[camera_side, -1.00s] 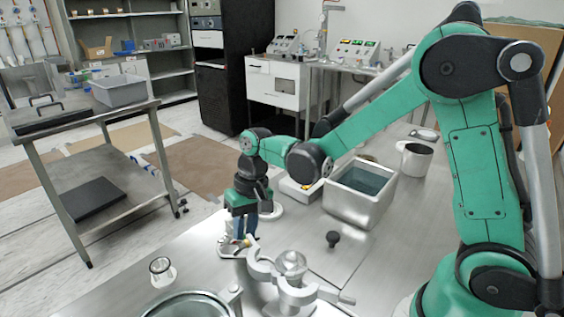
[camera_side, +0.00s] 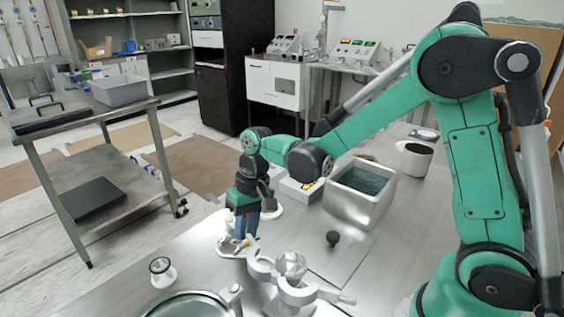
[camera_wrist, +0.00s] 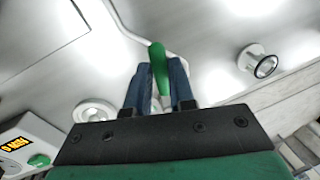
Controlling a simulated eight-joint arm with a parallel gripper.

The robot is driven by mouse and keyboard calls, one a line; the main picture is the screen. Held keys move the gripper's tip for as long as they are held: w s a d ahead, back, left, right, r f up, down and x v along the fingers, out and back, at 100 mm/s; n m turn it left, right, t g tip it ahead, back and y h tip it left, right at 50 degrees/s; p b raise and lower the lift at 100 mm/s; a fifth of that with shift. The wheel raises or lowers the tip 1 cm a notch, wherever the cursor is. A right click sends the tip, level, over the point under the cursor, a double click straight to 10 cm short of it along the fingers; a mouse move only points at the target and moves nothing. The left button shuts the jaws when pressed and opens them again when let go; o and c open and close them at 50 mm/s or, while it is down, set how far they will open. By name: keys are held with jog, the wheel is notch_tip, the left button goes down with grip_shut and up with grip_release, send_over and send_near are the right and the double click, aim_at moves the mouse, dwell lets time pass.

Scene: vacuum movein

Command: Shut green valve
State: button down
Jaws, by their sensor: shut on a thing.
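The green valve handle (camera_wrist: 157,56) shows in the wrist view, slim and rounded, lying between the two blue fingers of my gripper (camera_wrist: 156,76). The fingers are shut on it. In the side view my gripper (camera_side: 243,226) points down at the left end of the clamped metal fitting on the bench. The handle cannot be made out there, as the fingers and the fitting cover it. The valve body under the handle is mostly hidden in both views.
A clamp holder (camera_side: 262,270) with a glass piece stands just right of my gripper.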

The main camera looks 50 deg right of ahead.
jog(key=shift+d+n, duration=0.6)
jog(key=shift+n, duration=0.6)
jog(key=c, duration=0.7)
grip_release()
jog(key=shift+c, duration=0.2)
jog(key=r, duration=0.2)
jog(key=d+r, duration=0.1)
jog(key=r, duration=0.2)
jog(key=shift+r, duration=0.3)
jog(key=s+d+r+t+h, duration=0.1)
jog(key=s+r+t+h, duration=0.1)
jog(key=s+t, duration=0.4)
jog(key=shift+s+d+r+t, duration=0.25)
jog(key=shift+s+r+t, duration=0.15)
jog(key=shift+s+r, duration=0.45)
